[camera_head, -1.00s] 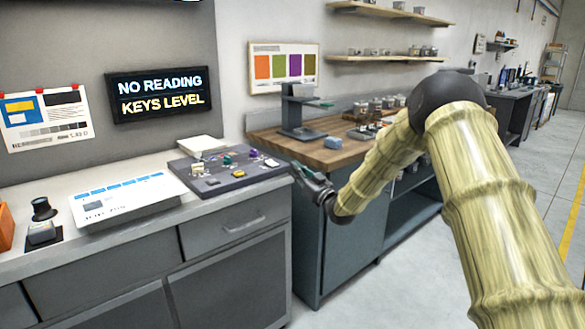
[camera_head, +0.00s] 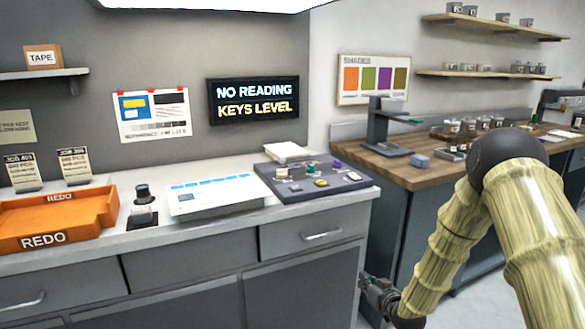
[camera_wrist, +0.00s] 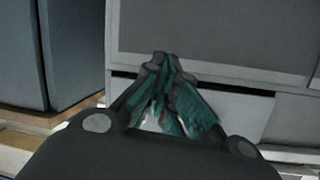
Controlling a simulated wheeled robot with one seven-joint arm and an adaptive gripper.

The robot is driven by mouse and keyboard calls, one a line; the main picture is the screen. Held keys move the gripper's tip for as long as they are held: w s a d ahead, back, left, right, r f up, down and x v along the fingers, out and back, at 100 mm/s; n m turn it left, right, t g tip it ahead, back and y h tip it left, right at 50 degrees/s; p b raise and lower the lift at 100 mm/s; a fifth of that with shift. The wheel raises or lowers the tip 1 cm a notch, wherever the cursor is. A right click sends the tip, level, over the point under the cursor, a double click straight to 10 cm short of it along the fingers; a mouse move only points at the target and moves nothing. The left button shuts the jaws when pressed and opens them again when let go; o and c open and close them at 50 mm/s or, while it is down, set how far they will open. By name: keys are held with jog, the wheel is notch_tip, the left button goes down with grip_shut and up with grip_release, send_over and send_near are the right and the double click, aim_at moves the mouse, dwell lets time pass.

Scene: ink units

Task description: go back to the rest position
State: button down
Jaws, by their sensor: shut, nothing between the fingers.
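My gripper (camera_head: 378,296) hangs at the lower right in the head view, in front of the grey cabinet's right end and below the counter top. My arm in its bamboo-like cover comes in from the right edge. In the wrist view my gripper (camera_wrist: 165,62) has its dark and green fingers together at the tips, with nothing between them. Behind the fingers the wrist view shows grey cabinet fronts (camera_wrist: 225,35).
The grey counter (camera_head: 225,222) holds an orange REDO tray (camera_head: 95,232), a white panel (camera_head: 215,194) and a dark key console (camera_head: 345,184). A wooden-topped bench (camera_head: 425,178) stands to the right. Pale floor shows at the lower right.

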jog(key=s+a+f+m+g+h, duration=0.15)
jog(key=s+f+g, duration=0.35)
jog(key=s+f, duration=1.25)
jog(key=s+f+g+h, duration=0.1)
jog(key=s+f+g, duration=0.1)
jog(key=s, duration=0.8)
jog(key=s+f+g+h, duration=0.1)
jog(key=s+f+g, duration=0.2)
jog(key=s, duration=0.7)
jog(key=s+g, duration=0.4)
jog(key=s, duration=1.5)
notch_tip(320, 180, up, 12)
jog(key=p, duration=1.2)
jog(key=shift+w+h, duration=0.25)
jog(key=shift+h, duration=0.1)
